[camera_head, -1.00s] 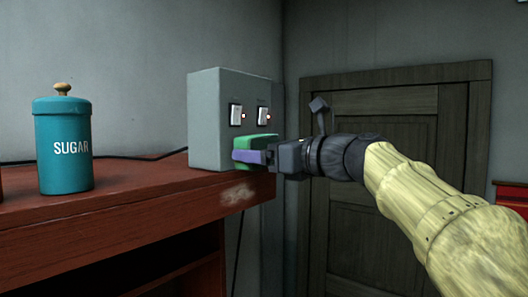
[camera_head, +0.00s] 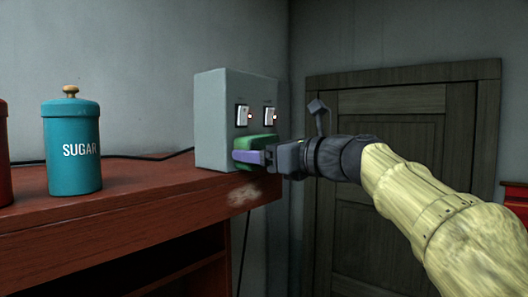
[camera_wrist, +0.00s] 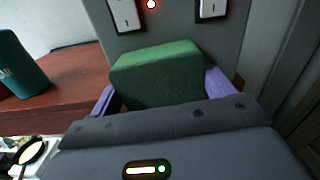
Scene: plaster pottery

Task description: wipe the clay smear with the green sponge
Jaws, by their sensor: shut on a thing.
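My gripper (camera_head: 262,156) is shut on the green sponge (camera_head: 256,140), which sits between its purple fingers. In the wrist view the sponge (camera_wrist: 158,75) fills the space between the fingers, in front of the grey switch box. In the head view the sponge overlaps the lower part of the box; whether it touches the box I cannot tell. The clay smear (camera_head: 244,194) is a pale patch on the red-brown counter near its front edge, just below and slightly left of the gripper. The smear does not show in the wrist view.
The grey switch box (camera_head: 214,120) with two lit switches stands on the counter (camera_head: 130,215) close to the sponge. A teal sugar canister (camera_head: 73,145) stands to the left, with a red one (camera_head: 5,160) at the edge. A black cable runs behind. A dark door (camera_head: 400,110) is at the right.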

